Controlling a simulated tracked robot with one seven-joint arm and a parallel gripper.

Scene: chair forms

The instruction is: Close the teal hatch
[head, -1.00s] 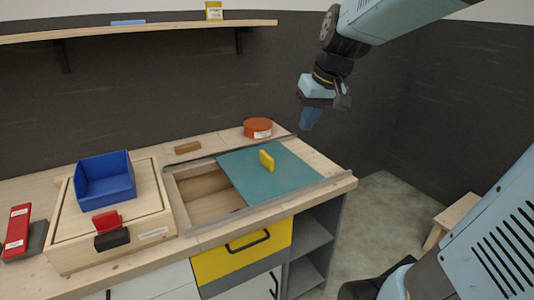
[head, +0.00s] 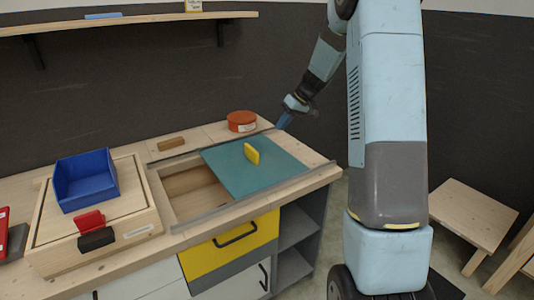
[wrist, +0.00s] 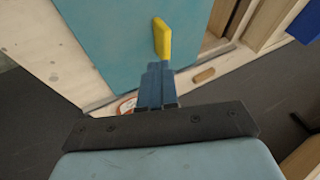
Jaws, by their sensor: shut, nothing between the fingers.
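The teal hatch (head: 240,178) is a flat sliding panel in the worktop, with a yellow upright handle (head: 251,153). It covers the right part of the opening; the left part (head: 190,196) is uncovered and shows a wooden interior. In the wrist view the hatch (wrist: 110,45) fills the upper middle, and its yellow handle (wrist: 162,38) is just above the fingertips in the picture. My gripper (head: 284,121) is above the right back of the worktop, right of the handle and apart from it. Its blue fingers (wrist: 157,75) are shut and empty.
An orange round tin (head: 242,121) stands behind the hatch. A small wood block (head: 171,143) lies behind the opening. A blue bin (head: 85,180) sits on a wooden box at left. A yellow drawer (head: 232,243) is below, and a wooden stool (head: 473,212) stands at right.

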